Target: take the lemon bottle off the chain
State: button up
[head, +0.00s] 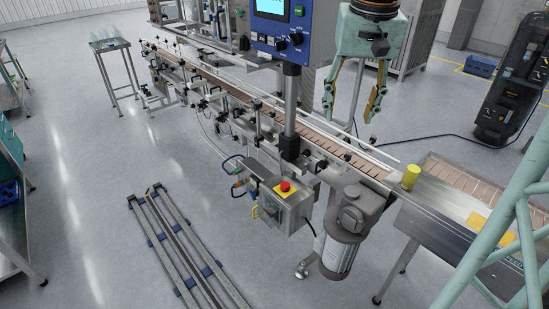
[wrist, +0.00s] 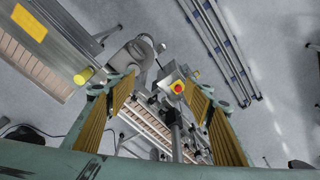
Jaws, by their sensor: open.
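A small yellow cylinder (head: 410,176), which looks like the lemon bottle, stands upright at the near-right end of the line, at the corner of a steel plate. It also shows in the wrist view (wrist: 83,76), left of my fingers. The brown slatted chain (head: 325,144) runs diagonally from the back left towards it. I cannot tell whether its base is on the chain or on the plate. My gripper (head: 352,105) is open and empty, pointing down, above and left of the yellow cylinder in the head view. In the wrist view my gripper (wrist: 162,85) has its fingers wide apart.
A blue control panel (head: 283,25) on a post stands left of my gripper. Guide rails (head: 350,150) line the chain. A grey motor (head: 345,235) and a box with a red button (head: 285,187) hang in front. A yellow patch (head: 490,228) marks the right-hand plate.

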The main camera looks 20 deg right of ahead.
jog(key=w+d+f+m, duration=0.2)
jog(key=w+d+f, duration=0.2)
jog(key=d, duration=0.6)
jog(key=m+g+p, duration=0.2)
jog(key=m+p, duration=0.1)
jog(key=m, duration=0.2)
send_over(415, 166)
jog(key=w+d, duration=0.1)
jog(key=d, duration=0.1)
jog(key=shift+y, duration=0.4)
notch_tip(415, 166, down, 21)
jog(key=shift+a+r, duration=0.15)
jog(key=shift+s, duration=0.1)
jog(key=shift+f, duration=0.2)
jog(key=shift+f, duration=4.2)
jog(key=shift+f, duration=0.15)
